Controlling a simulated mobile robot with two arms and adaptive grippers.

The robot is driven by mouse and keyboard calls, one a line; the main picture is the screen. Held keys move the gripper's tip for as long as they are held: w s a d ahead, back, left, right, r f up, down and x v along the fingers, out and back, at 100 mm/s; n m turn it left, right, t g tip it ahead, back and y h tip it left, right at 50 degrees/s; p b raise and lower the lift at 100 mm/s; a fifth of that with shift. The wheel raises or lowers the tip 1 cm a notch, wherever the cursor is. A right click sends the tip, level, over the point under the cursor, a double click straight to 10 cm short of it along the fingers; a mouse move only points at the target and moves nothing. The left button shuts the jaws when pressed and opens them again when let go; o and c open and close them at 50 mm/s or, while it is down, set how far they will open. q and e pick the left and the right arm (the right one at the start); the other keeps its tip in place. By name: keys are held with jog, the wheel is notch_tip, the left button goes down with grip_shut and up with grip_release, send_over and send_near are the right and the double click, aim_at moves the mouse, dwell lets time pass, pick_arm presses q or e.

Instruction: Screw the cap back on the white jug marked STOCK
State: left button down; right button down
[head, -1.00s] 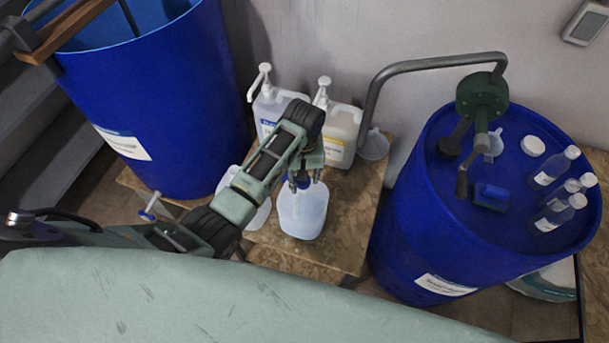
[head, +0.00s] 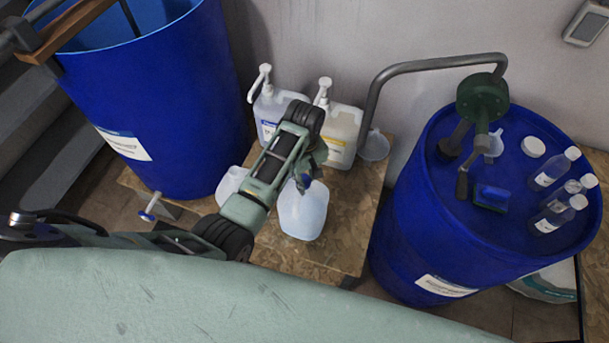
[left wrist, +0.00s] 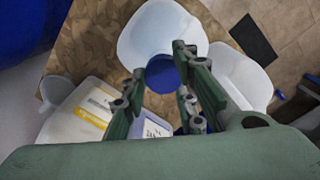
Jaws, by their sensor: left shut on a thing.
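A white jug (head: 302,213) stands on the wooden board in the head view; it also shows in the left wrist view (left wrist: 155,28). No STOCK marking is readable on it. My left gripper (head: 305,182) is over the jug's top, pointing down. In the left wrist view its fingers (left wrist: 161,72) are shut on a round blue cap (left wrist: 163,76). The cap is over the jug's near part; the neck is hidden, and I cannot tell whether the cap touches it. My right gripper is not in view.
A second white jug (head: 231,183) stands close on the left, partly behind my arm. Two pump bottles (head: 268,108) (head: 345,125) and a funnel (head: 374,146) stand behind. Blue drums (head: 190,90) (head: 410,235) flank the wooden board (head: 345,225), whose front right is bare.

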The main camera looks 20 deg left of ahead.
pick_arm(q)
jog(key=shift+f, duration=0.1)
dwell(0.3)
jog(key=m, duration=0.4)
jog(key=shift+s+d+m, duration=0.1)
jog(key=shift+m, duration=0.8)
jog(key=shift+s+f, duration=0.1)
jog(key=m, duration=0.5)
jog(key=shift+s+m, duration=0.15)
jog(key=shift+m, duration=0.15)
